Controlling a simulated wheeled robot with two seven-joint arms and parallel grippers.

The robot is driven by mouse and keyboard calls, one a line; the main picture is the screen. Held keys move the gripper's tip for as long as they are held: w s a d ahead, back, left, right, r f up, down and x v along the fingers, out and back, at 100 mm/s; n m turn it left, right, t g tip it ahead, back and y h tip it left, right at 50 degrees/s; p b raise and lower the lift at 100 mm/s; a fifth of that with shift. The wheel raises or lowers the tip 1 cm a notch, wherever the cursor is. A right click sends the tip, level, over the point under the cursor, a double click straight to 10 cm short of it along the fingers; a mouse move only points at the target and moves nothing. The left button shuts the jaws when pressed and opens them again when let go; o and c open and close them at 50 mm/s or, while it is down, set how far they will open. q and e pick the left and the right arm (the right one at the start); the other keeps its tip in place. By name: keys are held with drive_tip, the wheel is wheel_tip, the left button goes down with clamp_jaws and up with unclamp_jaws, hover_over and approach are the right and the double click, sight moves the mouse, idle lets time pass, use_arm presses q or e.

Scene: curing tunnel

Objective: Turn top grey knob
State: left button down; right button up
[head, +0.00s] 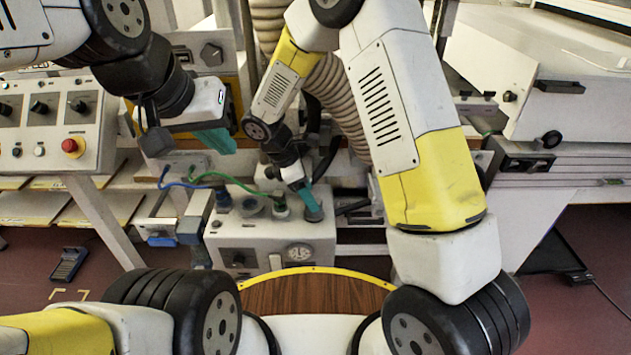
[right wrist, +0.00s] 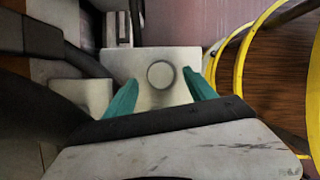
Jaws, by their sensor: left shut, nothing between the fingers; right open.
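A round grey knob (right wrist: 160,74) sits on the pale top face of a box (right wrist: 122,64) in the right wrist view. My right gripper (right wrist: 155,92) is open, its teal fingers on either side of the knob with a gap to each. My left gripper (head: 216,141) is shut and empty, up and to the left, in front of the back panels.
Blue and green cables run to connectors (head: 280,207) on the box top, close to my right gripper. A wooden round top with a yellow rim (head: 315,270) lies in front. A panel with a red button (head: 72,147) stands at the left. A ribbed hose (head: 335,90) hangs behind.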

drive_tip(key=shift+x, duration=2)
